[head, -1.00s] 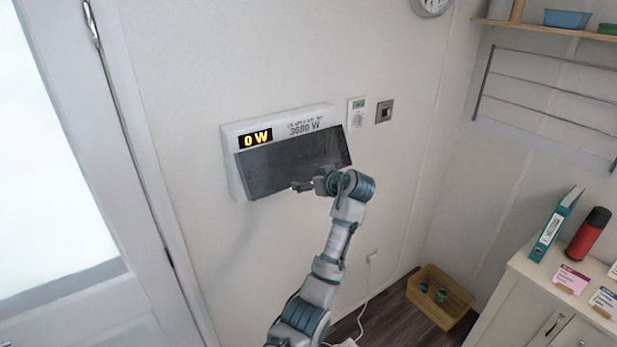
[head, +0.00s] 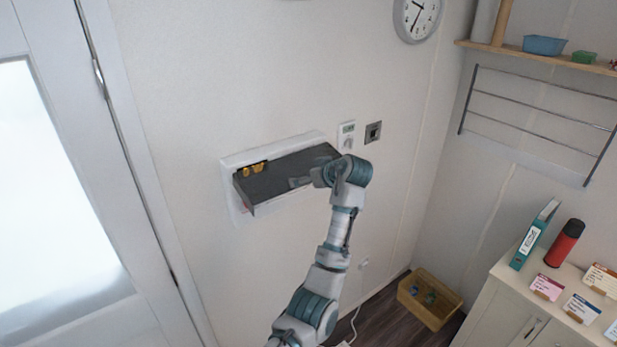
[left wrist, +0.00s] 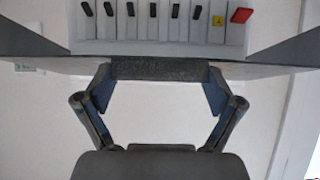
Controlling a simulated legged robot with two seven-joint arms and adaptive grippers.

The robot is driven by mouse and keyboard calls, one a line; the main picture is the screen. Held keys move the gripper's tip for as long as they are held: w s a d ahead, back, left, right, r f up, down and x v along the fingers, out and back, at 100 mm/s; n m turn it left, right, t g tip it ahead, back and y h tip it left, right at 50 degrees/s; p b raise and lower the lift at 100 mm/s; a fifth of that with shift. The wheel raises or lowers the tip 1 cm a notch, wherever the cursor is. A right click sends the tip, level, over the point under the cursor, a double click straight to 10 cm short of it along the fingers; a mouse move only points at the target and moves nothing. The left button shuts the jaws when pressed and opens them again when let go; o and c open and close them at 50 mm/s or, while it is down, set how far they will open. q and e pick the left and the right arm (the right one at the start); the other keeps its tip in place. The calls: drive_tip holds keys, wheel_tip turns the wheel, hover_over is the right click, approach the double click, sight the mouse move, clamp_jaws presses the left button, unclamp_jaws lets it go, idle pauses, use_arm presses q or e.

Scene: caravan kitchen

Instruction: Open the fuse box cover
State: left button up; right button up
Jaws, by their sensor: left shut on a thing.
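The fuse box (head: 234,205) is a white box on the wall. In the left wrist view, my left gripper (left wrist: 160,90) is shut on the edge of the cover (left wrist: 160,69). Behind the cover a row of breaker switches (left wrist: 165,15) shows, mostly black, with one yellow and one red at the right. My right gripper is not in view.
A thermostat (head: 346,135) and a switch (head: 373,132) are on the wall right of the box. A door (head: 65,200) is at the left. A cabinet (head: 515,300) with a red flask (head: 565,243) and a wooden crate (head: 430,312) are at the right.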

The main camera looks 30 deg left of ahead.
use_arm(q)
drive_tip(key=shift+w+a+r+g+h+p, duration=0.15)
drive_tip(key=shift+r+h+p, duration=0.15)
drive_tip(key=shift+r+p, duration=0.2)
drive_tip(key=shift+s+a+r+g+h+p, duration=0.15)
drive_tip(key=shift+r+h+p, duration=0.15)
drive_tip(key=shift+r+p, duration=0.15)
drive_tip(key=shift+w+f, duration=0.1)
drive_tip(key=shift+f, duration=0.1)
drive_tip(key=o, duration=1.3)
drive_tip(key=shift+o, duration=0.2)
drive_tip(key=shift+w, duration=0.15)
drive_tip(key=v, duration=1.2)
drive_tip(key=shift+w, duration=0.2)
